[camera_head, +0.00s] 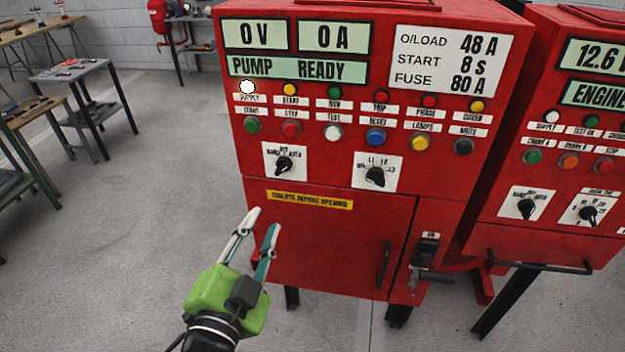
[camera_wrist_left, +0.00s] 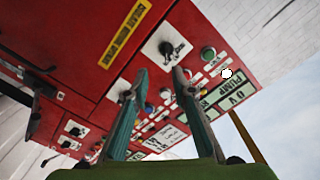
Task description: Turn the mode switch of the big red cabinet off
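The big red cabinet (camera_head: 330,240) stands in the middle of the head view. Its mode switch (camera_head: 284,164) is a black knob on a white plate, at the left below the button rows. The same black knob shows in the left wrist view (camera_wrist_left: 167,49), beyond the fingertips. My left gripper (camera_head: 257,220) is open and empty, in front of the cabinet's lower left door, below the switch and apart from it. In the left wrist view its two fingers (camera_wrist_left: 160,75) are spread, pointing toward the panel. My right gripper is not in view.
A second black selector (camera_head: 376,176) sits right of the mode switch. A black-handled isolator (camera_head: 428,250) is at the lower right. Another red cabinet (camera_head: 560,150) stands close on the right. Work tables (camera_head: 85,75) are at the far left. The floor left of the cabinet is clear.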

